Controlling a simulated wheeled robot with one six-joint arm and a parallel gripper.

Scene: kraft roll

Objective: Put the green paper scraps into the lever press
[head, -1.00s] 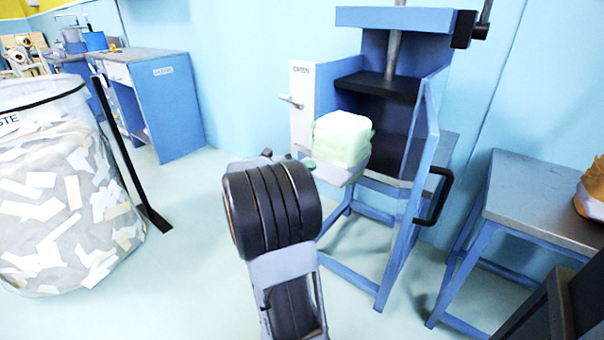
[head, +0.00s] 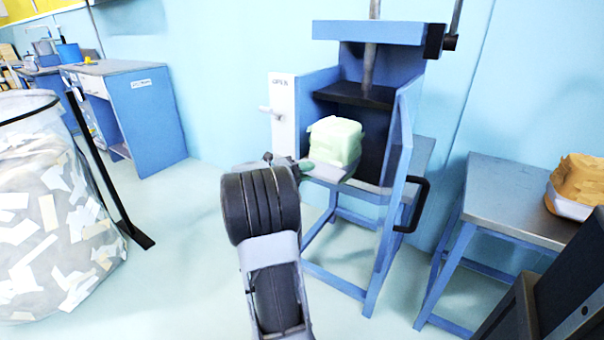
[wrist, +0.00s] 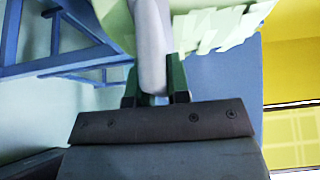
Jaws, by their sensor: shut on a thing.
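The pale green paper scraps (head: 335,140) form a blocky pile on a grey pan (head: 335,173) at the mouth of the lever press (head: 367,32). The blue press stands open, with its dark plate raised above the pile and its door swung out to the right. My gripper (wrist: 154,86) is shut on the pan's pale grey handle (wrist: 150,45). Scraps (wrist: 215,30) also show beyond it in the wrist view. In the head view my arm hides most of the gripper. I cannot tell how far inside the press the pan is.
A metal-topped table (head: 505,200) with an orange-brown bale (head: 578,180) stands right of the press. A clear waste bag (head: 50,220) of scraps and a black post (head: 100,170) are on the left. A blue cabinet (head: 150,115) stands behind. The open door (head: 392,190) borders the press mouth.

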